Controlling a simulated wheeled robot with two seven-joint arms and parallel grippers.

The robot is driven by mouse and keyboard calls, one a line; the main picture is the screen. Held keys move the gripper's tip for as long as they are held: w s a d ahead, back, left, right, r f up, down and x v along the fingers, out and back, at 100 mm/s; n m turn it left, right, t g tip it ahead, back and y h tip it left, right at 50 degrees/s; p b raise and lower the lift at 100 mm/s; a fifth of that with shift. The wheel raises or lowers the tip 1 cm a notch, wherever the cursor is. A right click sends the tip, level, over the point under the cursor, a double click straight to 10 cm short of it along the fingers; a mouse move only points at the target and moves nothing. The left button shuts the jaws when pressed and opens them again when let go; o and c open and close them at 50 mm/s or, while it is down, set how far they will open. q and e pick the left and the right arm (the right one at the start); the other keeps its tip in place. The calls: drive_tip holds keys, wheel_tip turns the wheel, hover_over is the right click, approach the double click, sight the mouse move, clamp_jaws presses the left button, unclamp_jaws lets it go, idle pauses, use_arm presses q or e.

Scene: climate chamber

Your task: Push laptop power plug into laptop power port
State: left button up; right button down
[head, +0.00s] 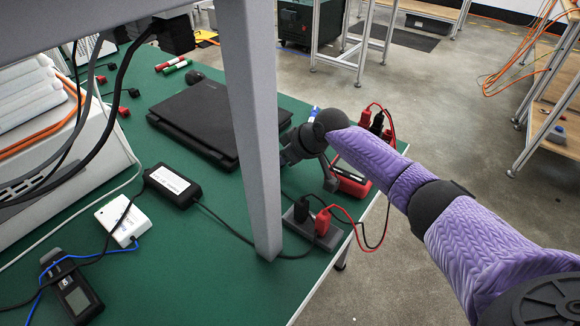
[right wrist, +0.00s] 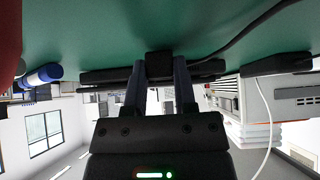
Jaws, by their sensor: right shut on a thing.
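The closed black laptop (head: 195,112) lies flat on the green table in the head view. The grey post covers its right end. My right gripper (head: 286,154) is low over the table just right of the post, close to that end. In the right wrist view, which is upside down, its two fingers (right wrist: 158,82) are shut on a small black block, the power plug (right wrist: 158,63). The laptop's thin dark edge (right wrist: 100,76) shows behind and beside the fingers. The port is not visible, and I cannot tell whether plug and laptop touch. My left gripper is not in view.
The grey post (head: 250,130) stands close beside my right gripper. A black power adapter (head: 172,185) with a white label trails cables. A power strip (head: 313,228) with a red plug and a red-black device (head: 350,183) sit near the table's right edge.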

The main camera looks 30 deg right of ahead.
idle(0.5)
drive_tip(key=shift+w+a+f, duration=0.1)
drive_tip(key=shift+w+a, duration=0.05)
drive_tip(key=shift+w, duration=0.4)
drive_tip(key=shift+a+b, duration=0.1)
drive_tip(key=shift+b, duration=0.2)
drive_tip(key=shift+w+a+b, duration=0.15)
drive_tip(key=shift+w+b, duration=0.2)
drive_tip(key=shift+w, duration=0.1)
